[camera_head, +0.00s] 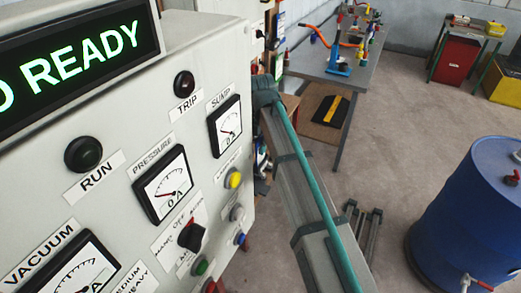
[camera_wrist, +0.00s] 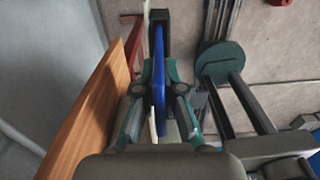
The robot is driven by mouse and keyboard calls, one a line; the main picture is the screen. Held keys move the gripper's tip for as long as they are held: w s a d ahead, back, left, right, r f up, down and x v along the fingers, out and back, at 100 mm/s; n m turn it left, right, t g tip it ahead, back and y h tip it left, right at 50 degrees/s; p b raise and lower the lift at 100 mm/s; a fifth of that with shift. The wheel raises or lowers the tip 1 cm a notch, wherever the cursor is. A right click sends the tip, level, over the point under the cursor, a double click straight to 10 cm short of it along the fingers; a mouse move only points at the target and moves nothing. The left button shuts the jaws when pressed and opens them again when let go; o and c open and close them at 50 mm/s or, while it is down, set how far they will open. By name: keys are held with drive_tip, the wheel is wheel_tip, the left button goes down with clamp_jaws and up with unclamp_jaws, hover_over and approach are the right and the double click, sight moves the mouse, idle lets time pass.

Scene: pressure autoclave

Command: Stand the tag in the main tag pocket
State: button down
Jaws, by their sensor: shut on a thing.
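My gripper (camera_wrist: 160,68) shows in the wrist view, with a teal finger on each side of a thin blue plate, which looks like the tag (camera_wrist: 159,82). The fingers are shut on the plate. The plate is seen nearly edge-on, upright in the picture, and reaches past the fingertips toward a dark block (camera_wrist: 160,18). I cannot tell whether it touches that block. A thin pale strip shows beside the plate. I cannot make out the main tag pocket for sure in either view. My gripper and the tag cannot be made out in the head view.
A wooden board (camera_wrist: 88,108) stands close left of my gripper, with a red frame (camera_wrist: 134,40) beyond it. In the head view, the grey control panel (camera_head: 120,200) fills the left. A blue drum (camera_head: 470,215) stands at right and a workbench (camera_head: 335,65) behind.

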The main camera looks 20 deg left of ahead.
drive_tip(key=shift+d+f, duration=0.1)
drive_tip(key=shift+f, duration=1.05)
drive_tip(key=shift+f, duration=0.2)
drive_tip(key=c, duration=1.3)
unclamp_jaws()
drive_tip(key=shift+r, duration=0.15)
wheel_tip(320, 180, up, 12)
drive_tip(key=b, duration=0.3)
drive_tip(key=shift+r, duration=0.1)
